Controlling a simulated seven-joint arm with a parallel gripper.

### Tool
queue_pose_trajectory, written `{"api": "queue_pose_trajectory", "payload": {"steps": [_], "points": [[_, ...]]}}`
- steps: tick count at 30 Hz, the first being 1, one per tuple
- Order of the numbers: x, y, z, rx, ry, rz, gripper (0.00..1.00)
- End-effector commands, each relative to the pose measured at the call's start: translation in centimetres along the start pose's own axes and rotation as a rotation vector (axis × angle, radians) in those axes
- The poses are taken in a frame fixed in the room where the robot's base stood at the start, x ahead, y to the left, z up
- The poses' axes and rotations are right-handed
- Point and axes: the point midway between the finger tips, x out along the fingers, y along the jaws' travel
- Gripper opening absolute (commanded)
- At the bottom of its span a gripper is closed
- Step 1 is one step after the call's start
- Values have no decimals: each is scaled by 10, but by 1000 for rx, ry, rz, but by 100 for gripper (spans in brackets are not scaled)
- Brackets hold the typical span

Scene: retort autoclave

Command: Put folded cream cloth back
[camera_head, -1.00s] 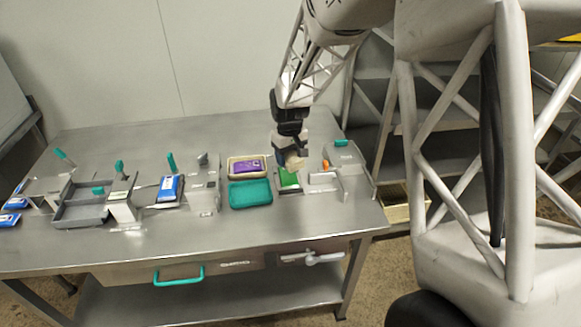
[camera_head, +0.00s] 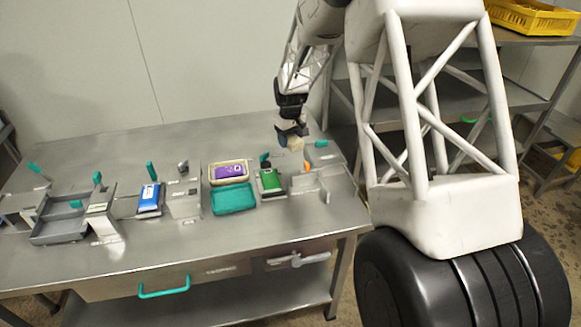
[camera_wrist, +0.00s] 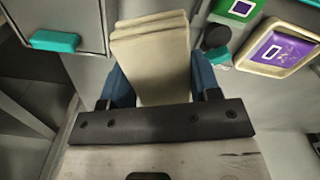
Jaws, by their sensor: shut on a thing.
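The folded cream cloth (camera_wrist: 152,62) is held between the two blue fingers of my gripper (camera_wrist: 160,88) in the wrist view. It shows as stacked flat layers with the fold edges at the top. In the head view the cloth (camera_head: 296,144) hangs below my gripper (camera_head: 291,132), above the right part of the steel table (camera_head: 120,262). It appears raised off the table, behind the green packet (camera_head: 270,181). The exact gap beneath it cannot be told.
A cream tray with a purple packet (camera_head: 229,171) and a teal tray (camera_head: 233,199) sit left of the green packet. A grey fixture (camera_head: 318,184) with an orange part stands at the right. Grey fixtures, a blue packet (camera_head: 149,197) and a grey tray (camera_head: 58,228) fill the left side.

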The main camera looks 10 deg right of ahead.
Motion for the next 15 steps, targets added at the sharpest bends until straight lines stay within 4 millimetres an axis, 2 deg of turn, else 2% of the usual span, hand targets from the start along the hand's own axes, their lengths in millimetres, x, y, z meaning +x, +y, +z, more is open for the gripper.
{"api": "queue_pose_trajectory", "payload": {"steps": [11,15], "points": [[1,2,-1,-1,-1,0,34],[7,2,-1,-1,-2,-1,34]]}}
